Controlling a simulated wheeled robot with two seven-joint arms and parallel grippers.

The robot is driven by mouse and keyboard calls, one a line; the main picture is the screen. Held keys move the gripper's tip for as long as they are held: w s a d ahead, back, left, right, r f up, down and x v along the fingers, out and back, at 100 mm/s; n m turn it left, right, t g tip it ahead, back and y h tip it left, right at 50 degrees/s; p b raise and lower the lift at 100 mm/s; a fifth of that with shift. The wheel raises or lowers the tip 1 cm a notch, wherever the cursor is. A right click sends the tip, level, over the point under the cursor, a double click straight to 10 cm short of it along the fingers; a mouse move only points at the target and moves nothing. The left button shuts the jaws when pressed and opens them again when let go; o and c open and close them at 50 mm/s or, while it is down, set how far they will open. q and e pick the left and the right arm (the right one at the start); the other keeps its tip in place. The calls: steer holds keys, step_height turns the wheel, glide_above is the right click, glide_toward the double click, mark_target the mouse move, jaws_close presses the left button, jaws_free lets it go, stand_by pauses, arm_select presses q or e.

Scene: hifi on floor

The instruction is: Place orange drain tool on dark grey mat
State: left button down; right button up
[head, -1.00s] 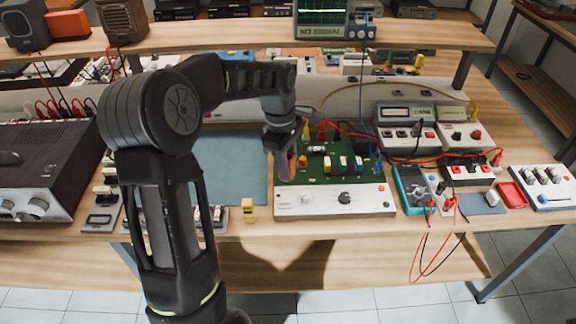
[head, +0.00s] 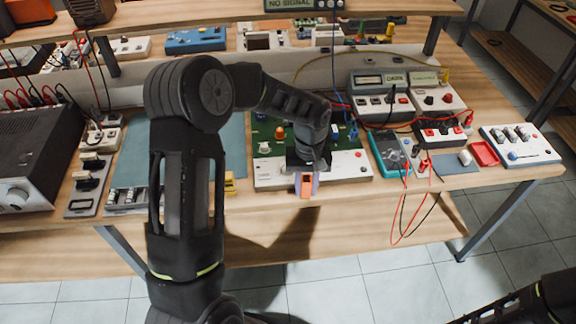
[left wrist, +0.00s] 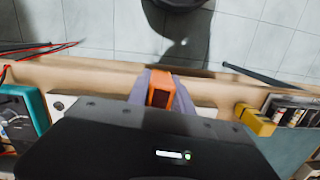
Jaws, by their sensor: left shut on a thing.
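My left gripper (head: 307,178) is shut on the orange drain tool (head: 306,187), in front of the white front panel of the green circuit board. A larger grey-blue mat (head: 235,145) lies left of the board, partly behind my arm. I cannot tell which is the dark grey mat.
The green circuit board (head: 265,132) is partly hidden by my left arm. A yellow block (head: 230,184) sits at the bench's front edge.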

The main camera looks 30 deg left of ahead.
arm_select(q)
steer(key=s+d+f+m+b, duration=0.1)
steer(key=d+f+m+b, duration=0.3)
steer(key=f, duration=0.4)
steer(key=shift+d+f+m, duration=0.25)
steer(key=shift+d+m, duration=0.55)
steer(key=shift+m, duration=0.3)
steer(key=shift+r, duration=0.1)
